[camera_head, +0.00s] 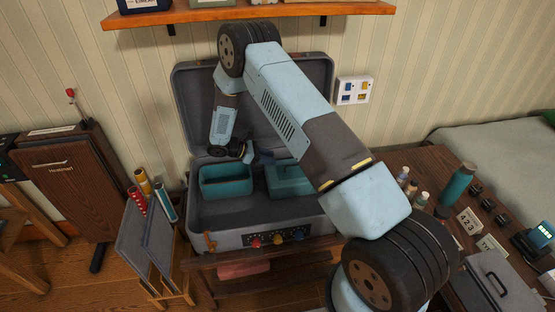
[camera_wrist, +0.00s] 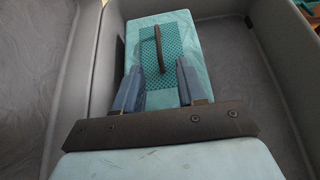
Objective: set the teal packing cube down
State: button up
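The teal packing cube (camera_head: 288,182) lies in the right part of the open grey suitcase (camera_head: 215,215). In the wrist view the cube (camera_wrist: 205,40) has a mesh panel and a dark strap handle (camera_wrist: 158,45). My gripper (camera_head: 249,154) is over the suitcase, at the cube's upper left in the head view. In the wrist view my gripper (camera_wrist: 160,66) has its two blue-grey fingers apart, with the near end of the handle seen between their tips. The fingers do not appear closed on it. I cannot tell whether they touch the cube.
An open teal bin (camera_head: 226,183) sits left of the cube in the suitcase. The raised suitcase lid (camera_head: 190,95) stands behind. A wooden shelf (camera_head: 250,12) hangs above. Bottles and a teal flask (camera_head: 457,184) stand on the table at right. Bare suitcase floor shows in front of the cube.

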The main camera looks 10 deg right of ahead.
jog(key=s+d+r+m+y, duration=0.2)
jog(key=s+d+r+m, duration=0.1)
jog(key=r, duration=0.8)
jog(key=s+d+r+m+y, duration=0.2)
jog(key=s+r+m, duration=0.15)
jog(key=r, duration=0.75)
jog(key=s+d+r+m+y, duration=0.2)
jog(key=s+d+r+m, duration=0.15)
jog(key=r, duration=0.75)
jog(key=s+d+r+m+t+y, duration=0.1)
jog(key=s+r, duration=0.3)
jog(key=s, duration=0.5)
jog(key=s+d+r+m+t+y, duration=0.1)
jog(key=s+r+m+t+y, duration=0.1)
jog(key=s, duration=0.7)
jog(key=s+d+r+m+t+y, duration=0.1)
jog(key=s+r+m+t+y, duration=0.1)
jog(key=s+r, duration=0.6)
jog(key=s+m+y, duration=0.1)
jog(key=m, duration=0.1)
jog(key=shift+r+m, duration=0.2)
jog(key=shift+m, duration=0.2)
jog(key=shift+s+t, duration=0.3)
jog(key=shift+s, duration=0.1)
jog(key=shift+c, duration=0.6)
